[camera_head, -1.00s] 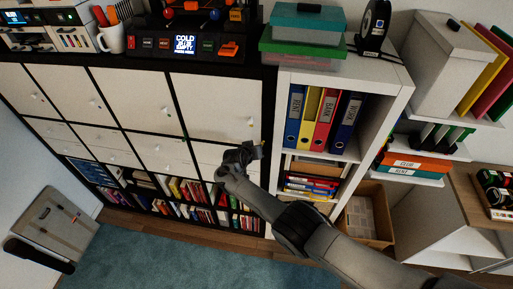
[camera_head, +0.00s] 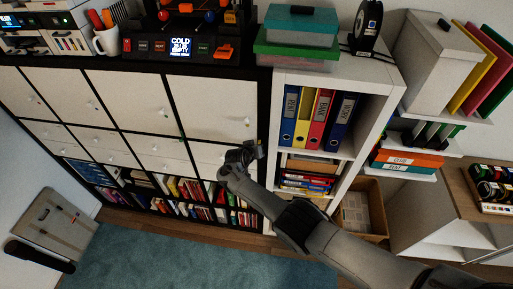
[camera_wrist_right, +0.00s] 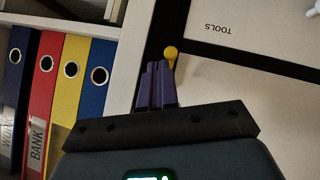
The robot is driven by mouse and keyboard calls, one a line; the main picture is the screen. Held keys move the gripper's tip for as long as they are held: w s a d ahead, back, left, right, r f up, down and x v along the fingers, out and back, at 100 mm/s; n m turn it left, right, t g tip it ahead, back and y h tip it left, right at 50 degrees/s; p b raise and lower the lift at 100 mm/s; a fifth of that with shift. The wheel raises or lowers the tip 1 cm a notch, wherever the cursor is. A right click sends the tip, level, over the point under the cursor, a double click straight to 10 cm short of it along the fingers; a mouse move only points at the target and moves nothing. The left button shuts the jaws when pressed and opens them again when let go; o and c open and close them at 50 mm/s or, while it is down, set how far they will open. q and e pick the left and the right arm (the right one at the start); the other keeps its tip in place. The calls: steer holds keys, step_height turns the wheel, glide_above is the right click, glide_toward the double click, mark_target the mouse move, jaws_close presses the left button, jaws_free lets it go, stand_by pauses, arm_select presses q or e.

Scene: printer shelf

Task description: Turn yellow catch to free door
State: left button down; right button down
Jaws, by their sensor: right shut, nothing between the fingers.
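The yellow catch (camera_wrist_right: 171,54) shows in the right wrist view as a small round-ended piece by the corner of a white door (camera_wrist_right: 245,28) labelled TOOLS. My right gripper (camera_wrist_right: 158,68) is shut and empty. Its dark fingertips are just beside the catch, and I cannot tell whether they touch it. In the head view my right gripper (camera_head: 254,148) is at the right edge of the white-door cabinet (camera_head: 267,90), near the binder shelf. The catch cannot be made out there. My left gripper is not in view.
Several binders (camera_head: 325,110) stand in the white shelf (camera_head: 385,85) just right of the gripper. Further white doors (camera_head: 135,100) lie to the left, with books (camera_head: 190,190) below. A console (camera_head: 180,48) and boxes (camera_head: 300,22) stand on top.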

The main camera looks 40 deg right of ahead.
steer(key=r+p, duration=0.2)
steer(key=a+r, duration=0.1)
steer(key=shift+w+a+r+p, duration=0.1)
steer(key=shift+w+r+p, duration=0.25)
steer(key=shift+r+p, duration=0.05)
steer(key=p, duration=0.2)
glide_toward(259, 140)
steer(key=v, duration=0.6)
steer(key=shift+w+a+f, duration=0.1)
steer(key=shift+w+f, duration=0.05)
steer(key=shift+f, duration=0.05)
